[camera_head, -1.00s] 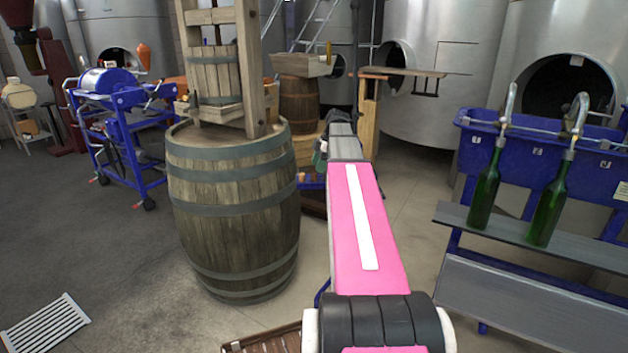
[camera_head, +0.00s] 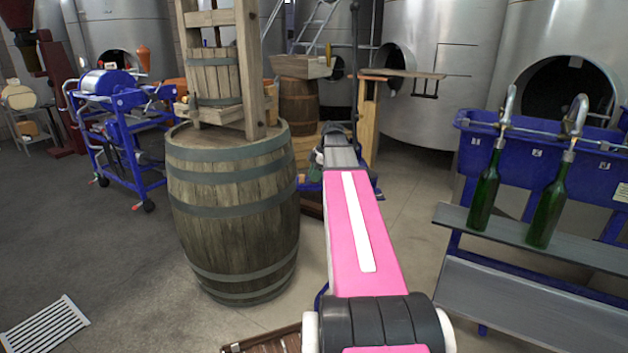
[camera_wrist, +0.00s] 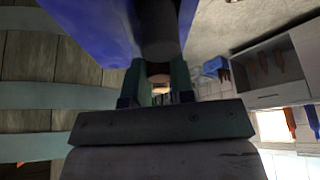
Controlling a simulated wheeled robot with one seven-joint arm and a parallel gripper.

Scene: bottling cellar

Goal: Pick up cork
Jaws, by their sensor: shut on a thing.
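In the wrist view, my gripper (camera_wrist: 162,78) has its two greenish fingers close together around a small pale tan piece, which looks like the cork (camera_wrist: 161,89). The piece is mostly hidden between the fingers and is small and dim. A dark cylinder (camera_wrist: 158,32) and a large blue surface (camera_wrist: 90,22) lie just beyond the fingertips. In the head view my pink arm reaches forward past the barrel, and its end hides the cork.
A large wooden barrel (camera_head: 232,215) carrying a wooden press (camera_head: 213,75) stands left of my arm. A blue bottling rack (camera_head: 540,160) with two green bottles (camera_head: 485,190) stands at right. A blue wheeled machine (camera_head: 115,120) is at far left.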

